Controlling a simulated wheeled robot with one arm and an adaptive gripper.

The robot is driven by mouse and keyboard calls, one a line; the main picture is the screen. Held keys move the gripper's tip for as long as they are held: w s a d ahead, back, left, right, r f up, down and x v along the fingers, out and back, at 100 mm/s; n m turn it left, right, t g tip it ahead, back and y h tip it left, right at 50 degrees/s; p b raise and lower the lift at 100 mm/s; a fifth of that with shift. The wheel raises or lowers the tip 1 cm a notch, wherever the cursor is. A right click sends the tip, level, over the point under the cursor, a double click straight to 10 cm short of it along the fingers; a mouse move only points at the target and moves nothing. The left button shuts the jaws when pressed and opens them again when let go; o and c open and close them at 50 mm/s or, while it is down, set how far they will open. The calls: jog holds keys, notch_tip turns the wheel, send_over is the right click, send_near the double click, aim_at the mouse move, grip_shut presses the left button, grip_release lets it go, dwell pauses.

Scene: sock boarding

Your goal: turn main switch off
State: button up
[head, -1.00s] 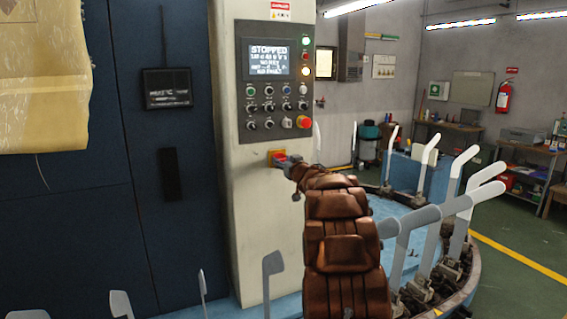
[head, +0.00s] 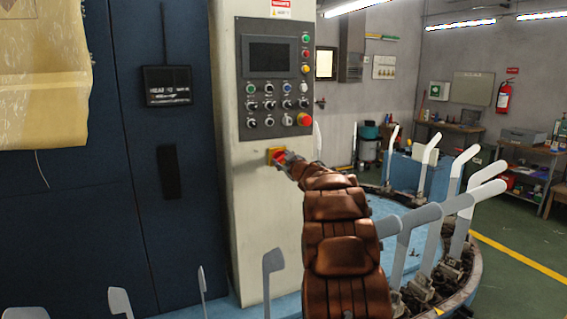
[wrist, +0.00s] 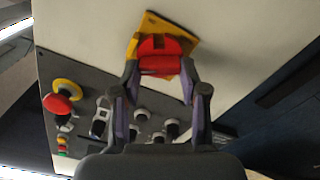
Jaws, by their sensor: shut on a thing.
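The main switch is a red rotary handle (wrist: 160,52) on a yellow plate (wrist: 183,30), set low on the front of the cream control column. In the head view the switch (head: 277,155) sits below the button panel, partly hidden by my gripper (head: 287,160). In the wrist view my gripper (wrist: 160,82) has its two fingers on either side of the red handle, closed on it. The panel display (head: 271,57) is dark.
Above the switch is the button panel (head: 274,90) with several knobs and a red emergency stop (head: 304,119). Upright grey-white sock boards (head: 465,165) stand around the blue round table to the right. A dark blue cabinet (head: 165,220) is at left.

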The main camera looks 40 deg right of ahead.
jog(key=n, duration=0.2)
jog(key=n+b, duration=0.2)
jog(key=n, duration=0.1)
jog(key=shift+a+f+n, duration=0.1)
jog(key=shift+f+n, duration=0.2)
jog(key=n+b, duration=0.3)
jog(key=n, duration=0.3)
jog(key=shift+n, duration=0.3)
jog(key=o, duration=1.1)
jog(key=shift+o, duration=0.2)
jog(key=shift+r, duration=0.1)
jog(key=v, duration=1.2)
jog(key=shift+a, duration=0.1)
